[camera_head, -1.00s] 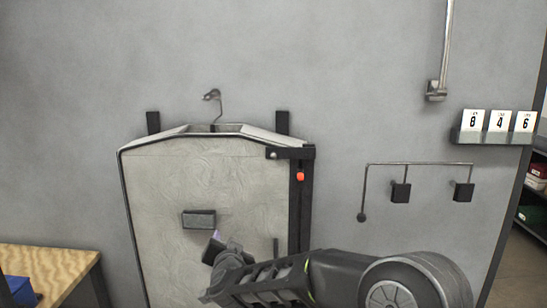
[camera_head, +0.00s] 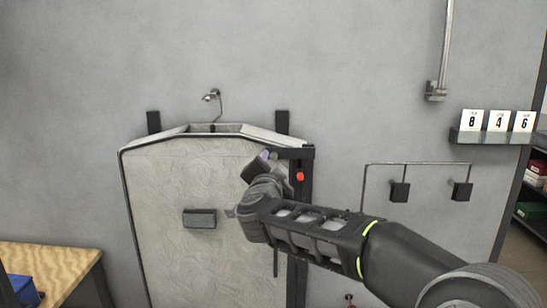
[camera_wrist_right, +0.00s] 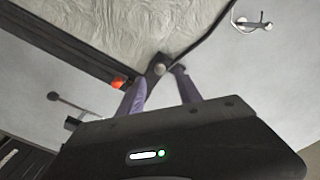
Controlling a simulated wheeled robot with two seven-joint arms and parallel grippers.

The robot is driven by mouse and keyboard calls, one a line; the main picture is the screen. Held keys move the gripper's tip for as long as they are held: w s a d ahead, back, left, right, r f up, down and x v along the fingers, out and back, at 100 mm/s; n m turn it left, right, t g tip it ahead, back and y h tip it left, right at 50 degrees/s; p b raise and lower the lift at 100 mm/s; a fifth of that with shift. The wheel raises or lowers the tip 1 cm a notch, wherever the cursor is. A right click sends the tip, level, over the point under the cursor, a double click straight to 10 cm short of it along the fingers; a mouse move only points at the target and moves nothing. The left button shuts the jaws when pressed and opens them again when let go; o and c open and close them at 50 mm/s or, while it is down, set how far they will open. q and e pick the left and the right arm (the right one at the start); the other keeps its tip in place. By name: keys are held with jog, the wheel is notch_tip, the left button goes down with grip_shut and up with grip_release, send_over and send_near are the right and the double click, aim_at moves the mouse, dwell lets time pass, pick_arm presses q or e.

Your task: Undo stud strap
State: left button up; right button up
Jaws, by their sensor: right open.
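A pale patterned garment bag (camera_head: 165,180) with dark edging hangs on the wall. A short black strap (camera_head: 298,153) lies across its top right corner, at the head of a dark upright bar. A round metallic stud (camera_wrist_right: 159,68) on the strap shows in the right wrist view, between and just beyond my fingertips. My right gripper (camera_head: 265,156) is at this corner, with purple fingers; in the wrist view the gripper (camera_wrist_right: 160,80) is open and empty. In the head view my gripper hides the strap's left end. My left gripper is out of view.
An orange-red knob (camera_head: 299,177) sits on the upright bar, close right of my gripper. A small grey block (camera_head: 199,218) is on the bag's front. A wall rack (camera_head: 418,163) with black blocks and a number shelf (camera_head: 490,137) are right. A wooden table (camera_head: 45,258) is lower left.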

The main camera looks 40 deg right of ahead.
aim_at(274, 157)
jog(key=p+x, duration=0.1)
jog(key=x, duration=0.4)
jog(key=shift+w+d, duration=0.2)
jog(key=shift+w, duration=0.05)
grip_shut()
dwell(1.2)
